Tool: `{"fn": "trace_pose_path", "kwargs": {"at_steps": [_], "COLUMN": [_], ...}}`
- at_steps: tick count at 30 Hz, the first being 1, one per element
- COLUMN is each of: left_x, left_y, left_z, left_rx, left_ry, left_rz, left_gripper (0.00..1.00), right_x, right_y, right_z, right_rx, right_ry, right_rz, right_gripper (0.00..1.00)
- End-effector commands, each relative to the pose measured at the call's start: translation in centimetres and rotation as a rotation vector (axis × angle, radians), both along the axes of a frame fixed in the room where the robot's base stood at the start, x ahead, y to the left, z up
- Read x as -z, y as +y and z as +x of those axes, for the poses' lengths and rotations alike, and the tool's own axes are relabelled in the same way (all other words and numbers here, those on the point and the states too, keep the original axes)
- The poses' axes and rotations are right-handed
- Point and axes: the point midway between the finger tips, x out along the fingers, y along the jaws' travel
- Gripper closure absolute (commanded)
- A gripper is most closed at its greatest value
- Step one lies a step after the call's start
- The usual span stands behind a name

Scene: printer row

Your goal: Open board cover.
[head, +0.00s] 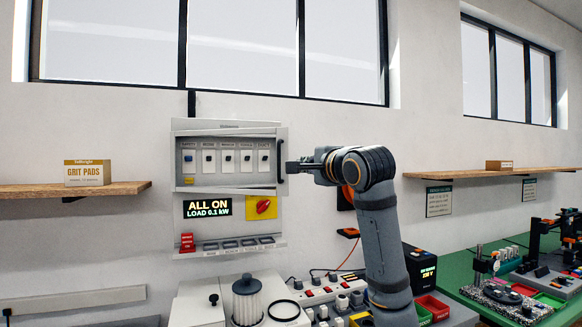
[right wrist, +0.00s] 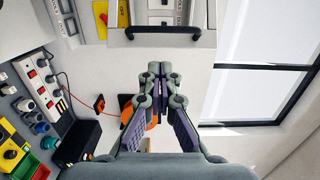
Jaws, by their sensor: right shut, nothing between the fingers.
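The board cover (head: 225,190) is a pale-framed clear panel over a row of breaker switches on the wall board. I cannot tell whether it is fully closed or slightly ajar. Its black bar handle (head: 281,163) stands upright at the right edge. The handle also shows at the top of the right wrist view (right wrist: 168,34). My right gripper (head: 291,166) is just right of the handle, its fingers pointing left at it. In the right wrist view my right gripper (right wrist: 161,67) is shut and empty, with a small visible gap to the handle. My left gripper is out of view.
Below the cover are an "ALL ON" display (head: 207,208), a red knob on yellow (head: 263,208) and a lower ledge (head: 232,248). A shelf with a grit pads box (head: 87,173) is at left. Power strips (head: 318,291) and a crowded bench lie below.

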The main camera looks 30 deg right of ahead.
Motion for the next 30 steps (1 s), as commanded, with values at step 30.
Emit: {"fn": "trace_pose_path", "kwargs": {"at_steps": [30], "left_x": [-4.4], "left_y": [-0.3], "left_z": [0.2], "left_rx": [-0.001], "left_ry": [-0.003], "left_rz": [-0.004], "left_gripper": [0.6], "right_x": [0.0], "right_y": [-1.4], "right_z": [8.7], "right_rx": [0.004], "right_ry": [0.001], "right_rz": [-0.001], "right_gripper": [1.0]}}
